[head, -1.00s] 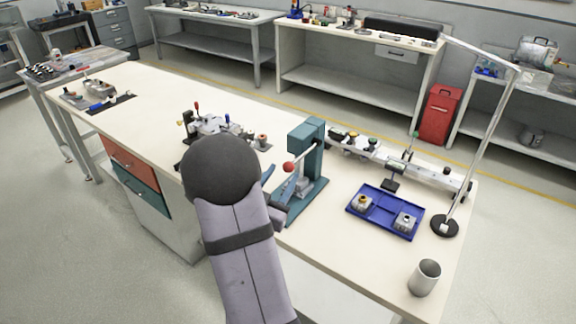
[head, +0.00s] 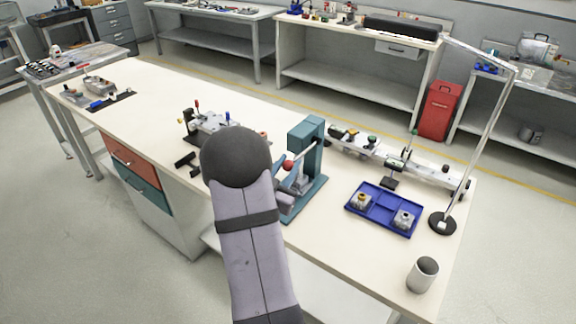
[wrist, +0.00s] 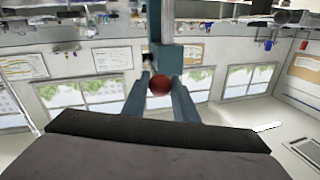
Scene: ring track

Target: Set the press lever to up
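The teal press (head: 312,150) stands upright on the bench, right of my arm in the head view. Its grey lever (head: 304,152) slants down from the column to a red ball knob (head: 288,165). In the wrist view the red knob (wrist: 160,85) sits between the two blue-teal fingers of my gripper (wrist: 161,82), with the press column (wrist: 166,30) behind it. The fingers are apart, one on each side of the knob; whether they touch it is unclear. In the head view my arm hides most of the gripper.
A blue tray (head: 379,218) with two small parts lies right of the press. A lamp (head: 443,222) and a grey cup (head: 422,275) stand farther right. A rail fixture (head: 375,150) runs behind the press. Another fixture (head: 212,122) lies beyond my arm.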

